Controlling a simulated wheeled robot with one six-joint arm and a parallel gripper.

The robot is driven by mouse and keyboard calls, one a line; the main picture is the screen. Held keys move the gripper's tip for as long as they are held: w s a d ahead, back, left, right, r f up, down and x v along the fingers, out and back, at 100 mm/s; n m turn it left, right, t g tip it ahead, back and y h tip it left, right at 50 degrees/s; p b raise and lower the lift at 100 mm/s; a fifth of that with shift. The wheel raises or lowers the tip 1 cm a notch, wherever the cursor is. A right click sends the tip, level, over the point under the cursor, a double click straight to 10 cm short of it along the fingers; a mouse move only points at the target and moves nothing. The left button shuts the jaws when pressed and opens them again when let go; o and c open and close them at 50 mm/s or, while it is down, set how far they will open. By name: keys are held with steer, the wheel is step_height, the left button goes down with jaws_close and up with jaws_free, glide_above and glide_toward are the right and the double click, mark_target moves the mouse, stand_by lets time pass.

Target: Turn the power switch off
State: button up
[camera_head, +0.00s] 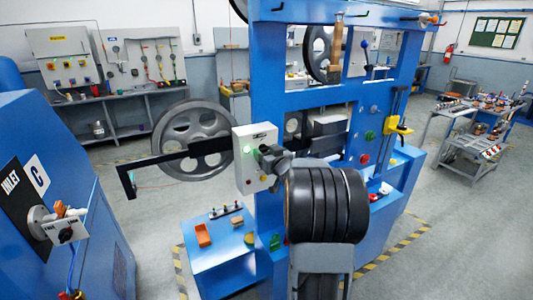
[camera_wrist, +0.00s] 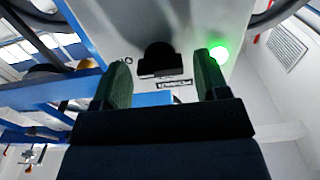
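The power switch box (camera_head: 243,172) is a white box fixed to the blue frame, with a lit green lamp (camera_head: 247,150) on its face. In the wrist view, the box face (camera_wrist: 192,22) shows a black switch knob (camera_wrist: 158,58) and the glowing green lamp (camera_wrist: 218,54). My gripper (camera_head: 268,158) is right in front of the box and hides the knob in the head view. In the wrist view my gripper (camera_wrist: 162,82) is open, with green-padded fingers apart. The knob appears between the fingertips, slightly beyond them; I cannot tell whether they touch it.
The blue frame (camera_head: 270,70) rises behind the box. A large grey pulley wheel (camera_head: 192,140) and a black bar (camera_head: 160,160) are left of it. A blue cabinet (camera_head: 60,190) stands at the left.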

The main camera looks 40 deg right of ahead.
steer(key=c, duration=0.8)
steer(key=shift+n+b, duration=7.6)
steer(key=shift+n, duration=1.3)
steer(key=o, duration=0.9)
